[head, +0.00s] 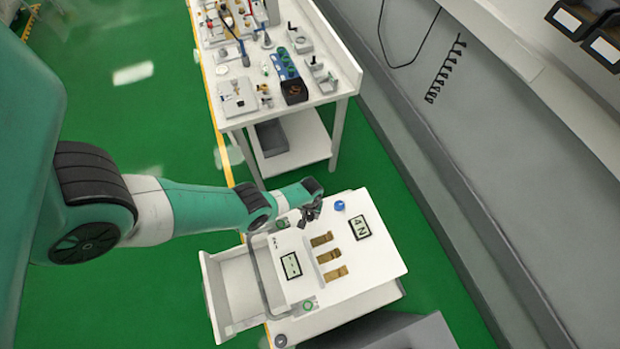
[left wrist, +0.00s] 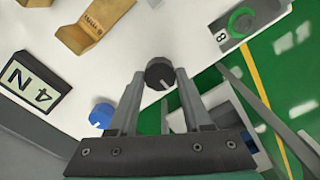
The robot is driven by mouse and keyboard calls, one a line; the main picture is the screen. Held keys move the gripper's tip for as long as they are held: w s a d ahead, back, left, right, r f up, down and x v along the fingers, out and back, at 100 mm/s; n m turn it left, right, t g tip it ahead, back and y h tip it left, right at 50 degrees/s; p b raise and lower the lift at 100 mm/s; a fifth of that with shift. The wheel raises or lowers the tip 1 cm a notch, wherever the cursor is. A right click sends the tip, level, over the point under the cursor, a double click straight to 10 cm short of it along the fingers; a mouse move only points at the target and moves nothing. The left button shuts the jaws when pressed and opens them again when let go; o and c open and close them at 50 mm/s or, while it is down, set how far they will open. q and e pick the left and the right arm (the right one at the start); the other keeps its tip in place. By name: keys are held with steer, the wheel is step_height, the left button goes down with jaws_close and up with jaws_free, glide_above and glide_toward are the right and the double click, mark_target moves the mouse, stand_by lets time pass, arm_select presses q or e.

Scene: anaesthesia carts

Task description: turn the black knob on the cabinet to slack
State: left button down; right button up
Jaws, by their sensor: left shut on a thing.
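The black knob (left wrist: 160,72) sits on the white cabinet top (head: 365,270). In the left wrist view it is round, with a white pointer line toward the lower right of its face. My left gripper (head: 308,214) is at the far left corner of the cabinet top in the head view. Its fingers (left wrist: 160,78) are shut on the knob, one on each side. In the head view the gripper mostly hides the knob. No slack marking can be read. My right gripper is not in view.
A blue knob (head: 339,205) and a "4N" display (head: 360,228) are close by. Brass pieces (head: 328,256) and another display (head: 291,265) lie on the same top. A drawer (head: 222,290) stands open on the left. A loaded white table (head: 340,75) stands behind.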

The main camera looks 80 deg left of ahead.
mark_target(310, 215)
arm_select(q)
steer(key=shift+c, duration=1.7)
jaws_free()
step_height(310, 215, up, 12)
steer(key=p, duration=1.1)
steer(key=shift+f+p, duration=0.15)
steer(key=shift+p, duration=0.25)
